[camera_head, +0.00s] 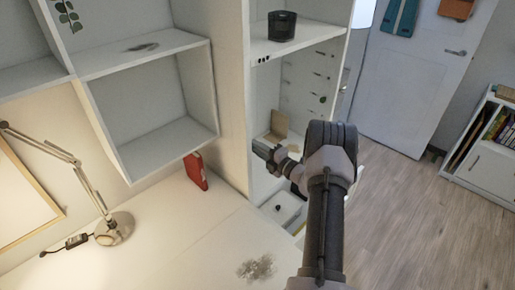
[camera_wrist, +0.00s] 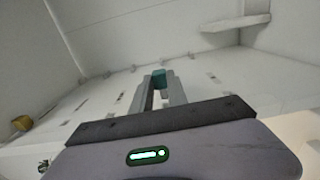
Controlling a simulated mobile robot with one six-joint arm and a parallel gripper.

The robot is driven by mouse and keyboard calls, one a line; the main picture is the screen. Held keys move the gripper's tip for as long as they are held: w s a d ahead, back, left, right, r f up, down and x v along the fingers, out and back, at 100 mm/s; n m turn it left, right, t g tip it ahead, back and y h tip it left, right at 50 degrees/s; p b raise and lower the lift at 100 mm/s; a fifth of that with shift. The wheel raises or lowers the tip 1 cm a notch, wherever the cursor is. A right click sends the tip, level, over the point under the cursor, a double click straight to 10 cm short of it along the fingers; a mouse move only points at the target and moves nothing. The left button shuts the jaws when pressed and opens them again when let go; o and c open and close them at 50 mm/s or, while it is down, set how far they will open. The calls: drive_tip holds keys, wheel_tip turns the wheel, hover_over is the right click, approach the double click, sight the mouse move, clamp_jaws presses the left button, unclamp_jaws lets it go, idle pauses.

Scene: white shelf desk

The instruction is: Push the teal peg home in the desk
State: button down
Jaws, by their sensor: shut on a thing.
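In the wrist view the teal peg (camera_wrist: 159,76) sits between the two grey fingers of my gripper (camera_wrist: 160,88), which is shut on it. Only a short teal block shows at the fingertips; the rest of the peg is hidden by the fingers. A white panel of the desk (camera_wrist: 105,88) with several small dark holes and marks lies just beyond. I cannot tell whether the peg touches it or is in a hole. In the head view my gripper (camera_head: 262,151) reaches left into the tall open section of the white shelf desk (camera_head: 231,110); the peg is not visible there.
A black cup (camera_head: 282,27) stands on the shelf above my arm. A red book (camera_head: 196,171) and a lamp (camera_head: 113,229) are on the desktop at left. A brown box (camera_head: 279,126) is inside the tall section. The floor at right is clear.

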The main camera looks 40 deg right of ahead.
drive_tip(key=shift+s+a+p, duration=0.1)
drive_tip(key=shift+a+p, duration=0.6)
drive_tip(key=shift+a, duration=0.7)
idle(0.4)
drive_tip(key=c, duration=1.2)
unclamp_jaws()
drive_tip(key=shift+c, duration=0.2)
drive_tip(key=shift+s, duration=0.1)
drive_tip(key=s+d+p, duration=0.1)
drive_tip(key=s+p, duration=0.2)
drive_tip(key=s, duration=1.4)
drive_tip(key=shift+d, duration=0.1)
